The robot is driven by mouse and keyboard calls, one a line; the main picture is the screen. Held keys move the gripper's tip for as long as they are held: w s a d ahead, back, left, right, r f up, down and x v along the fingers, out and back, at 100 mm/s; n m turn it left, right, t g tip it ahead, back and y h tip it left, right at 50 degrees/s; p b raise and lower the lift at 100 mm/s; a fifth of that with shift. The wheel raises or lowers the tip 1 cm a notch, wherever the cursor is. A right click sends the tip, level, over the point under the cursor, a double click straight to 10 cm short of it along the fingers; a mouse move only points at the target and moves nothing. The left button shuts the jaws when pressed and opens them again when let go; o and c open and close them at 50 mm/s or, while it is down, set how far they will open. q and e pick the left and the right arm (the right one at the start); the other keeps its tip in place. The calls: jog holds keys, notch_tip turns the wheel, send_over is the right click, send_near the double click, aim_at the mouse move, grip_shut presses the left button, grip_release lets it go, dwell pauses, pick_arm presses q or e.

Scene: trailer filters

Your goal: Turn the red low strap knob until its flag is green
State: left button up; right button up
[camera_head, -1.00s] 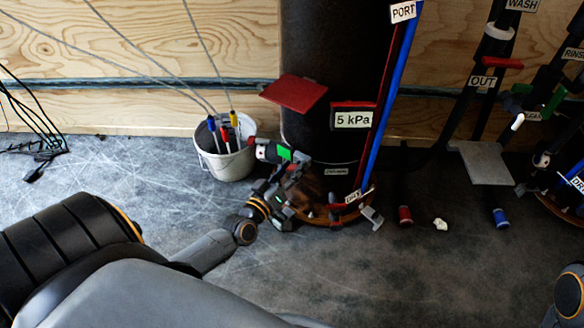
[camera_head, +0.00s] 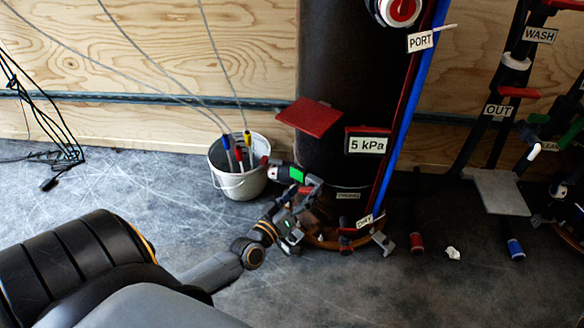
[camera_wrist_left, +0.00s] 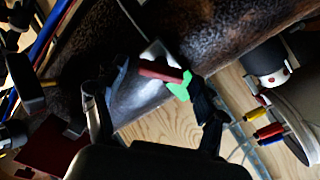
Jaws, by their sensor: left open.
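A red knob bar (camera_wrist_left: 160,72) shows in the left wrist view, beyond and between my fingers. A bright green flag (camera_wrist_left: 180,88) sits beside its right end. In the head view a green patch (camera_head: 296,175) shows low at the left side of the dark tank. The knob there is largely hidden by my gripper. My left gripper (camera_head: 302,197) is at the foot of the tank, just below the green patch. In the left wrist view its fingers (camera_wrist_left: 150,96) are apart on either side of the knob; I cannot tell if either touches it. My right gripper is out of view.
A white bucket (camera_head: 238,186) with coloured-tipped probes stands left of my gripper. A red plate (camera_head: 310,117) juts out above it. The dark tank (camera_head: 345,95) carries a 5 kPa sign (camera_head: 367,145). Blue and red pipes run down its right side.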

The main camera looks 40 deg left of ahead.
pick_arm(q)
jog(key=s, duration=1.1)
jog(key=shift+s+d, duration=0.15)
